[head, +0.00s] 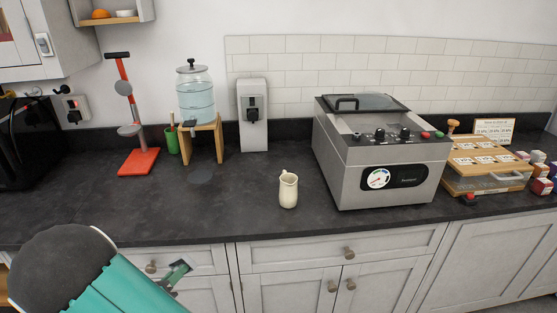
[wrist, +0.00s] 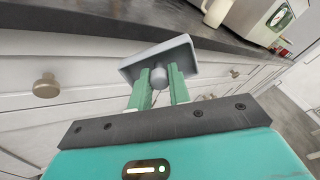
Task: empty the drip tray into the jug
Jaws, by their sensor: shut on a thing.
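The grey drip tray (wrist: 150,61) is in my gripper (wrist: 159,85), whose two green fingers are shut on the tray's round knob. The tray looks tilted in the wrist view; whether it holds liquid I cannot tell. In the head view my gripper (head: 176,277) is in front of the counter's front edge, by the drawers, and little of the tray shows. The cream jug (head: 288,190) stands upright on the counter, to the right of and beyond my gripper. Its inside is hidden.
A water dispenser (head: 196,95) on a wooden stand (head: 219,143) is at the back left, near a red-based press (head: 138,162). A grey vacuum machine (head: 385,160) stands right of the jug. The dark counter (head: 235,205) around the jug is clear. Drawers with knobs (head: 348,252) are below.

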